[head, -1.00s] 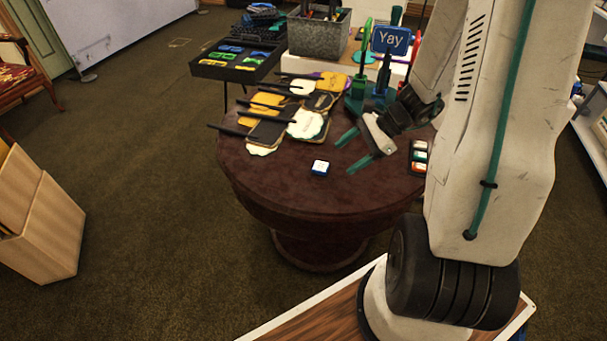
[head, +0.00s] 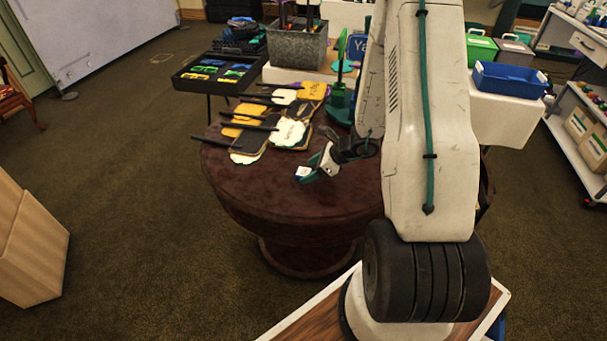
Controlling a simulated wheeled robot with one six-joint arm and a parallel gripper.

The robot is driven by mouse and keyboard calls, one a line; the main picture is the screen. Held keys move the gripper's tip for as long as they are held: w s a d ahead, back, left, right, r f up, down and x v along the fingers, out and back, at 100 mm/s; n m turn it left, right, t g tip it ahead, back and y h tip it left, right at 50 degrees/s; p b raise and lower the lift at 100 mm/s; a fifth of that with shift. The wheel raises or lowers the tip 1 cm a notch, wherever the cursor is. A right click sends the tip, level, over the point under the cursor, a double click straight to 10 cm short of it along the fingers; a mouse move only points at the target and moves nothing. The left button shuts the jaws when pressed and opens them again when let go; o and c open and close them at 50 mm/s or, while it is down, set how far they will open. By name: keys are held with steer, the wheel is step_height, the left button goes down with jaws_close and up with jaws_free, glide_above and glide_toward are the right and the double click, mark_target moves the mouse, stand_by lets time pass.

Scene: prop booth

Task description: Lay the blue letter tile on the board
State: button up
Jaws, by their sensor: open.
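The blue letter tile (head: 303,172), a small block with a white top, lies on the round dark red table (head: 285,197), right of its middle. My gripper (head: 309,169) is low over the table with its teal fingers open at the tile. The fingers partly cover the tile, and I cannot tell whether they touch it. A small dark holder with several coloured tiles, perhaps the board, showed at the table's right side earlier. My arm now hides that place.
Several dark-handled paddles (head: 265,125) lie at the table's back left. A green stand (head: 341,105) stands behind my gripper. Beyond are a black tray of coloured pieces (head: 215,76) and a grey metal bin (head: 295,46). The table's front left is clear.

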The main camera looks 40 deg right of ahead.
steer(key=shift+w+a+f, duration=0.15)
steer(key=shift+w+f, duration=0.05)
steer(key=shift+f, duration=0.1)
steer(key=c, duration=1.1)
steer(key=shift+r, duration=0.2)
